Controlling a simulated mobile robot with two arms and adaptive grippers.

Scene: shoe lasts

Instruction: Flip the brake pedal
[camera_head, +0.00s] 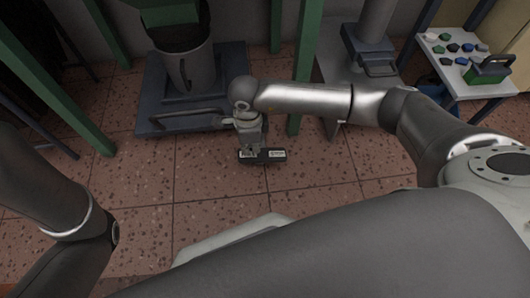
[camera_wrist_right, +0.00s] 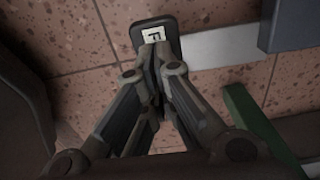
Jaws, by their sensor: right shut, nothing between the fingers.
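The brake pedal appears to be the small dark, rounded plate with pale labels (camera_head: 270,157) low over the floor in the middle of the head view. In the right wrist view the dark plate (camera_wrist_right: 171,27) shows at the top, with a white label bearing a dark mark. My right gripper (camera_head: 249,147) points down at the plate, and part of the plate is hidden behind it. In the wrist view the closed fingertips (camera_wrist_right: 157,56) overlap the plate's lower edge, with nothing held. I cannot tell whether they touch it. My left gripper is out of view.
A blue wheeled platform (camera_head: 220,122) with a curved handle bar carries a grey bucket-like container (camera_head: 190,72) behind the pedal. Green posts (camera_head: 306,50) stand nearby. At the upper right is a white table (camera_head: 456,76) with small coloured items. Reddish tiled floor lies open in front.

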